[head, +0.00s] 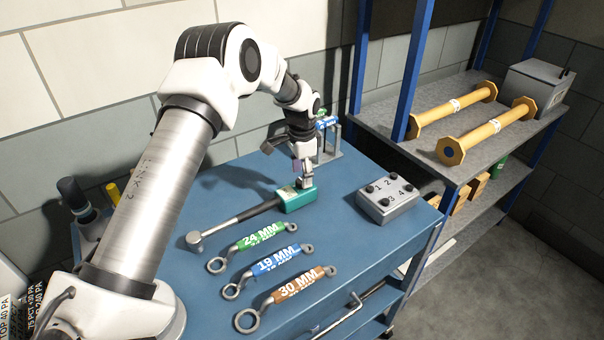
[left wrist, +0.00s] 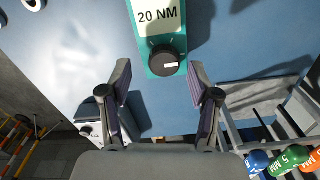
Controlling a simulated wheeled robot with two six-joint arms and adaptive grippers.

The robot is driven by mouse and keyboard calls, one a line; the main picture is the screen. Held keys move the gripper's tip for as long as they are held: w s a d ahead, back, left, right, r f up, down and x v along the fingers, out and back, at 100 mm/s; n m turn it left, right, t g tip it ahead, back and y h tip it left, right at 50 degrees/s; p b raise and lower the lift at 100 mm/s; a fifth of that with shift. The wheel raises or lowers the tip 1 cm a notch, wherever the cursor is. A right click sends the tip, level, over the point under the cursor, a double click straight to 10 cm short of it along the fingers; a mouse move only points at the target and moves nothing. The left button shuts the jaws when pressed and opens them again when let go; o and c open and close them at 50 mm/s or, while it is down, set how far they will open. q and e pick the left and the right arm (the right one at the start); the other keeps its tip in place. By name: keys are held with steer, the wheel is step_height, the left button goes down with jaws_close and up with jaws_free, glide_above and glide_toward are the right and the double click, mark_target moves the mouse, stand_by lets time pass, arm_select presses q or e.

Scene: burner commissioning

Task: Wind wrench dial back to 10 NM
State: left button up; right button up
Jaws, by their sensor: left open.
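The torque wrench (head: 300,200) lies on the blue bench, with its teal handle at the right and its steel shaft (head: 250,214) running to a head at the left. In the left wrist view, its teal body reads "20 NM" on a white label (left wrist: 159,16). A black round dial (left wrist: 164,60) with a white mark sits at the end of the body. My left gripper (head: 303,180) is over the handle end. In the left wrist view, its two fingers (left wrist: 160,88) are apart with nothing between them, the dial just ahead of the gap. My right gripper is not in view.
Green 24 MM (head: 262,238), blue 19 MM (head: 275,259) and brown 30 MM (head: 299,285) spanners lie in front of the wrench. A grey numbered box (head: 388,200) stands right of it. A rack (head: 331,148) stands behind the gripper. Shelving with yellow spools (head: 487,131) is at right.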

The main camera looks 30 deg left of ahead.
arm_select(q)
steer(key=f, duration=0.3)
steer(key=shift+w+a, duration=0.3)
steer(key=shift+w, duration=0.1)
steer(key=shift+s+d+r, duration=0.15)
steer(key=shift+s+r, duration=0.05)
steer(key=shift+r, duration=0.1)
steer(key=shift+c, duration=1.1)
steer(key=c, duration=0.9)
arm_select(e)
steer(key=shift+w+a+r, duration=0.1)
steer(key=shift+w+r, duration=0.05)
